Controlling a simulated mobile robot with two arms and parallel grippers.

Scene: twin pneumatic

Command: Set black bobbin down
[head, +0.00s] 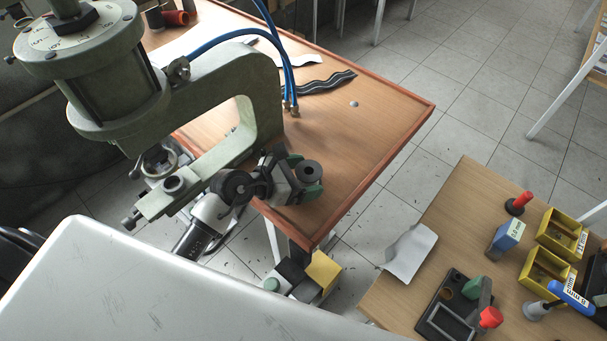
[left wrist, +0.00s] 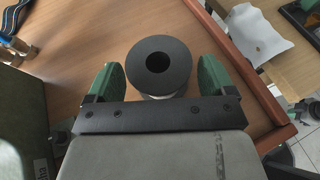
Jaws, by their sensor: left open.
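The black bobbin (head: 309,166) is a dark cylinder with a round hole in its top, near the front corner of the brown workbench (head: 345,140). In the left wrist view the bobbin (left wrist: 140,72) appears upright between two green fingers, with a lighter part showing below its dark top. My left gripper (head: 305,177) is open around it, and it also shows in the left wrist view (left wrist: 159,80). The fingers are very close to its sides; contact is hard to tell. The bobbin's base is mostly hidden. My right gripper is not in view.
A large green-grey press (head: 250,85) with blue hoses stands left of the bobbin. A dark striped strip (head: 318,84) lies farther back. A second table (head: 455,225) at lower right holds yellow bins (head: 547,268) and tools. The bench right of the press is mostly clear.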

